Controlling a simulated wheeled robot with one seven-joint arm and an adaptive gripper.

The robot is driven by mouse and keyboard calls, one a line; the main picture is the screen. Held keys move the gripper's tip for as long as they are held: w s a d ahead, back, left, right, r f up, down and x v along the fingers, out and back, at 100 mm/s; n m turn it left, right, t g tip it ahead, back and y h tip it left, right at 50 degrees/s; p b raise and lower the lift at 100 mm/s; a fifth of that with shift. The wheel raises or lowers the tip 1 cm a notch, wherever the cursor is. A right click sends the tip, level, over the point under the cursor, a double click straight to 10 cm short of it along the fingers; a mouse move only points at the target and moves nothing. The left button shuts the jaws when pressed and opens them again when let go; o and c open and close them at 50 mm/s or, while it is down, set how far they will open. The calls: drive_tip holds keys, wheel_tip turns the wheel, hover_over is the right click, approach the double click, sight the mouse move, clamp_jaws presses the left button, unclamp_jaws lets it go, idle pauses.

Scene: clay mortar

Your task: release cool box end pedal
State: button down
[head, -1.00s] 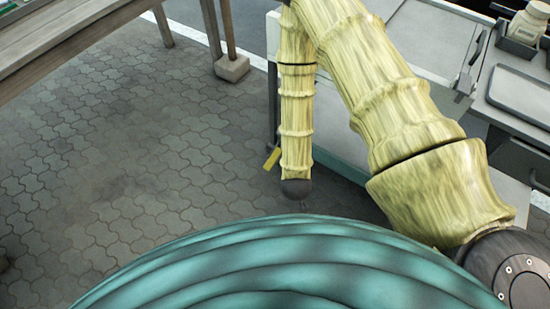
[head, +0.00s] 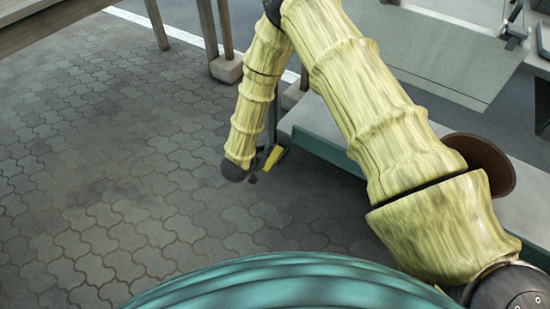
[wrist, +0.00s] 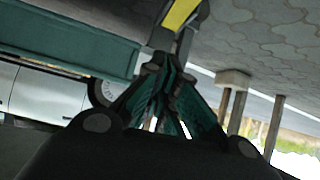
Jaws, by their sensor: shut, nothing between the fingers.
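The yellow pedal (head: 274,158) is at the near left end of the pale box with a green base edge (head: 325,152), low over the paving in the head view. In the wrist view the yellow pedal (wrist: 180,14) is at the top, just beyond my fingertips. My gripper (wrist: 167,64) is shut and empty, its tips just below the pedal in that picture. I cannot tell whether they touch it. In the head view my forearm end hides most of the gripper. The green base beam (wrist: 70,45) lies left of the fingers in the wrist view.
A brown disc (head: 482,162) shows partly behind my arm. A wooden table (head: 50,20) stands at upper left, with posts on a concrete foot (head: 226,68). The paving (head: 90,170) at left is clear.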

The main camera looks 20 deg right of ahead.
drive_tip(key=w+f+m+b, duration=0.1)
drive_tip(key=b, duration=0.1)
drive_tip(key=w+a+f+m+h+b, duration=0.1)
drive_tip(key=w+b, duration=0.1)
drive_tip(key=shift+w+g+h, duration=0.1)
drive_tip(key=shift+g+h, duration=0.2)
drive_tip(key=shift+g, duration=0.1)
drive_tip(key=shift+f, duration=0.1)
drive_tip(key=b, duration=0.6)
hover_over(275, 154)
drive_tip(key=f, duration=0.5)
drive_tip(key=shift+s+a+f, duration=0.25)
drive_tip(key=shift+s+f, duration=0.05)
drive_tip(key=shift+f, duration=0.1)
drive_tip(key=shift+w+f+b, duration=0.1)
drive_tip(key=shift+f+b, duration=0.4)
drive_tip(key=shift+f, duration=0.4)
drive_tip(key=shift+w+d+f+b, duration=0.15)
drive_tip(key=shift+d+f+b, duration=0.1)
drive_tip(key=shift+f+b, duration=0.3)
drive_tip(key=shift+d+p, duration=0.15)
drive_tip(key=shift+p, duration=0.65)
drive_tip(key=shift+f, duration=0.1)
